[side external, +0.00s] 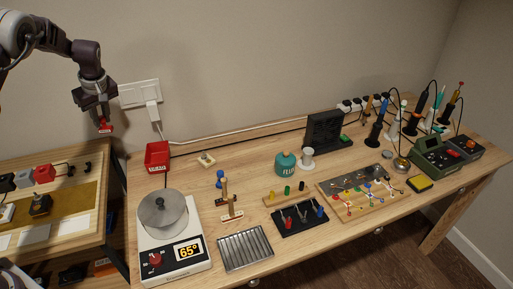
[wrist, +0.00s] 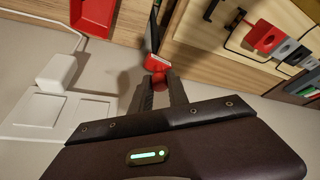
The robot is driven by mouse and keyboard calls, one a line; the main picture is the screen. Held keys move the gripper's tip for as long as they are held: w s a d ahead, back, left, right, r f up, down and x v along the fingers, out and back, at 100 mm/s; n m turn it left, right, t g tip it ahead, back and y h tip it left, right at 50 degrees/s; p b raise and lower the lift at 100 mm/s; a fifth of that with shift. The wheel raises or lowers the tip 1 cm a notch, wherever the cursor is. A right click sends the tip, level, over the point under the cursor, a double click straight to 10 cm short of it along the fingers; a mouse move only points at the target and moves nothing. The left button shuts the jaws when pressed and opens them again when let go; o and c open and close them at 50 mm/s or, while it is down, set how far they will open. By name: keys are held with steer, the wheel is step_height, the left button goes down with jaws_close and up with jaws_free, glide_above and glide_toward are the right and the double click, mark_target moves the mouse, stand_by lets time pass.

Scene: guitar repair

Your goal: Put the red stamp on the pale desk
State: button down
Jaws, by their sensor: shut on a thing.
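My gripper (side external: 103,117) is at the upper left of the side view, in front of the wall. It is shut on the red stamp (side external: 105,127), which hangs below the fingertips with nothing touching beneath it. In the wrist view the red stamp (wrist: 154,63) sits between and beyond the fingertips of my gripper (wrist: 160,82), its pale edge showing. The pale desk (side external: 230,190) is a long wooden bench lying below and to the right of my gripper. Part of the red stamp is hidden by the fingers.
Tools and stands crowd the middle and right. A second table (side external: 70,220) stands left across a gap. A wall socket (side external: 140,94) is beside my gripper.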

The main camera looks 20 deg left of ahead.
steer(key=w+d+f+m+t+h, duration=0.1)
steer(key=d+f+m, duration=0.2)
steer(key=d, duration=1)
steer(key=w+d+f+m+t, duration=0.1)
steer(key=d+f+m, duration=0.25)
steer(key=d, duration=0.95)
steer(key=f, duration=1)
steer(key=shift+s+a, duration=0.2)
steer(key=shift+a, duration=0.05)
steer(key=shift+f, duration=0.15)
steer(key=c, duration=1.3)
jaws_free()
